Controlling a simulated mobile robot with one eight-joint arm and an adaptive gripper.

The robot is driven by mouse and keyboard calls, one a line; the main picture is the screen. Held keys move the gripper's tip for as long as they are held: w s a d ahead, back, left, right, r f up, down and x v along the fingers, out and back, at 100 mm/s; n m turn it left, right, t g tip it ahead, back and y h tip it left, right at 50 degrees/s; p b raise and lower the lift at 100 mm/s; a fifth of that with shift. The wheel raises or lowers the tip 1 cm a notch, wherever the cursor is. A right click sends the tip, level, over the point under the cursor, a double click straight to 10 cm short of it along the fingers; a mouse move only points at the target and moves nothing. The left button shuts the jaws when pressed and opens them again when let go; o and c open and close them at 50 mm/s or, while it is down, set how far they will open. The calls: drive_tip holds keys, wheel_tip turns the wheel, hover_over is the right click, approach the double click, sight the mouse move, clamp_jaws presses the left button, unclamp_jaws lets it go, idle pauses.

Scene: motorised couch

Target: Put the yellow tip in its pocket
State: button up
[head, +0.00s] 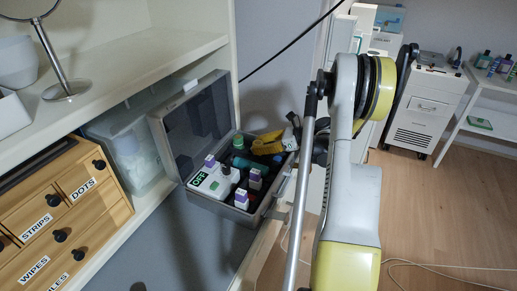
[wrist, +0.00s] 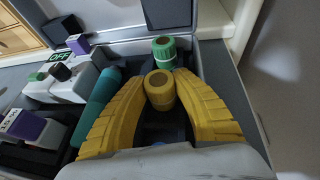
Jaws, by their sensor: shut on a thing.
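The yellow tip (wrist: 160,90) is a short ribbed cylinder with a tan top, held upright between the two yellow ribbed fingers of my gripper (wrist: 161,84). The fingers are shut on it. Its lower end is hidden or too dark to make out. In the head view my gripper (head: 272,142) is over the right side of an open grey case (head: 247,217); the tip cannot be told apart from the fingers there. I cannot tell whether the tip is touching a pocket in the dark case insert.
A green-capped piece (wrist: 164,52) stands just behind the yellow tip. A teal cylinder (wrist: 98,112) lies left of the fingers. A white device marked OFF (head: 206,181) and purple-and-white boxes (head: 241,199) fill the case's left part. The raised lid (head: 198,120) stands behind.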

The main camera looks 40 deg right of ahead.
drive_tip(key=shift+r, duration=0.1)
drive_tip(key=o, duration=0.7)
drive_tip(key=shift+c, duration=0.2)
